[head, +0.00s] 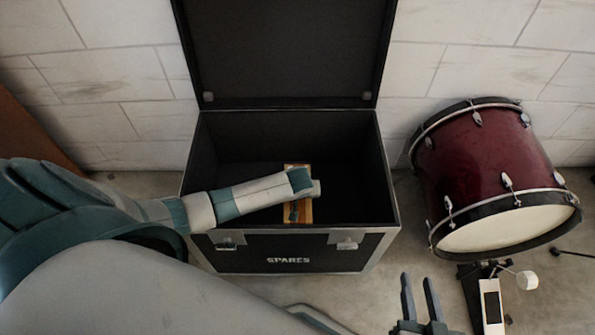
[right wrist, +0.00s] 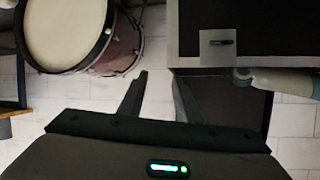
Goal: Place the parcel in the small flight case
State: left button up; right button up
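The small flight case (head: 285,240) is black with silver edges and stands open, its lid raised against the wall; its front reads SPARES. The parcel (head: 297,168), a tan-brown block, shows within the case opening, partly covered by my left wrist. My left arm reaches in from the left over the case, and its gripper (head: 293,212) is over the parcel, mostly hidden by the wrist. I cannot tell whether its fingers grip the parcel or whether the parcel touches the case floor. My right gripper (head: 419,278) is open and empty, in front and right of the case; its spread fingers also show in the right wrist view (right wrist: 160,78).
A dark red bass drum (head: 478,168) stands right of the case, with a pedal (head: 492,305) in front of it. A pale block wall (head: 95,75) is close behind. Bare floor lies between the case and drum. A brown panel leans at far left.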

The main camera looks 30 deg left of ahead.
pick_arm(q)
jog(key=o, duration=1.8)
jog(key=shift+s+r, duration=0.1)
jog(key=shift+r, duration=0.2)
jog(key=shift+s+d+r+p, duration=0.2)
jog(key=shift+r+p, duration=0.15)
jog(key=shift+r, duration=0.2)
jog(key=p+v, duration=0.1)
jog(key=v, duration=0.4)
jog(key=shift+r+p, duration=0.2)
jog(key=shift+p, duration=0.2)
jog(key=shift+p+v, duration=0.65)
jog(key=shift+v, duration=1.85)
pick_arm(e)
jog(key=s+d+f+g+h, duration=0.2)
jog(key=s+d+f+g, duration=0.2)
jog(key=s+f+g, duration=0.1)
jog(key=shift+s+d+f, duration=0.3)
jog(key=shift+f, duration=0.2)
pick_arm(q)
jog(key=shift+s, duration=0.1)
